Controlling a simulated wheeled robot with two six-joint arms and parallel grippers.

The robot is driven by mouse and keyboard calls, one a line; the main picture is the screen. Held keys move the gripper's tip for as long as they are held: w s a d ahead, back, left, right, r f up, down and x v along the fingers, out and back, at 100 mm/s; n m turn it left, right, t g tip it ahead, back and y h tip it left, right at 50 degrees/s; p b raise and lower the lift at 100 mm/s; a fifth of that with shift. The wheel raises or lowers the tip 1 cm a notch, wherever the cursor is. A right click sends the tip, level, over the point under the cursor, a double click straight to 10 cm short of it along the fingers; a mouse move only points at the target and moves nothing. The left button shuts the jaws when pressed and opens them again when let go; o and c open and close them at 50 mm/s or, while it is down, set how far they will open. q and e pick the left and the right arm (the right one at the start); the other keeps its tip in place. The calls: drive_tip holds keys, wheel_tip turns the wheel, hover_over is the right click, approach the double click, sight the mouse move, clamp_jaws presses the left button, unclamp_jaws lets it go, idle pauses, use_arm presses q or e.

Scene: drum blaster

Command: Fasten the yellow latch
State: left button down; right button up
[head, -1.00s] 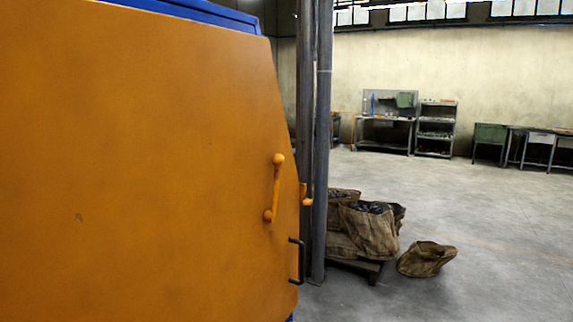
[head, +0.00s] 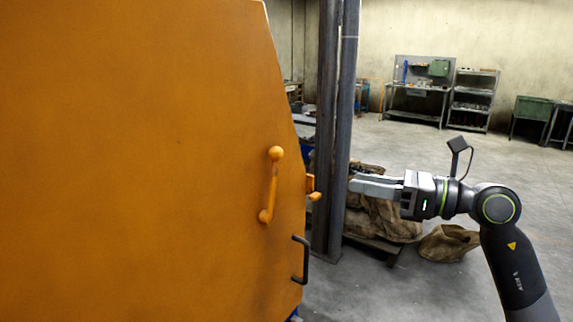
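The yellow latch (head: 270,187) is an orange-yellow lever with a round knob at each end, on the face of a large orange door (head: 140,160). It stands nearly upright, leaning slightly, with its upper knob a little to the right. A small orange catch piece (head: 314,190) sticks out at the door's right edge, level with the lever. My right gripper (head: 352,184) is to the right of the door edge, pointing left, apart from the latch and catch. Its fingers are seen side-on and overlap, so their opening is unclear. My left gripper is not in view.
A black handle (head: 300,260) is on the door below the latch. Dark steel posts (head: 335,130) stand just beyond the door edge. Burlap sacks (head: 395,222) sit behind my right gripper. Workbenches (head: 418,90) and a shelf (head: 472,100) are far back. Open floor lies right.

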drive_tip(key=p, duration=0.5)
approach(272, 187)
drive_tip(key=w+a+r, duration=0.4)
drive_tip(key=a, duration=0.1)
drive_tip(key=shift+w+a+f, duration=0.15)
drive_tip(key=shift+w+a, duration=0.05)
drive_tip(key=shift+a, duration=0.55)
drive_tip(key=shift+c, duration=0.4)
clamp_jaws()
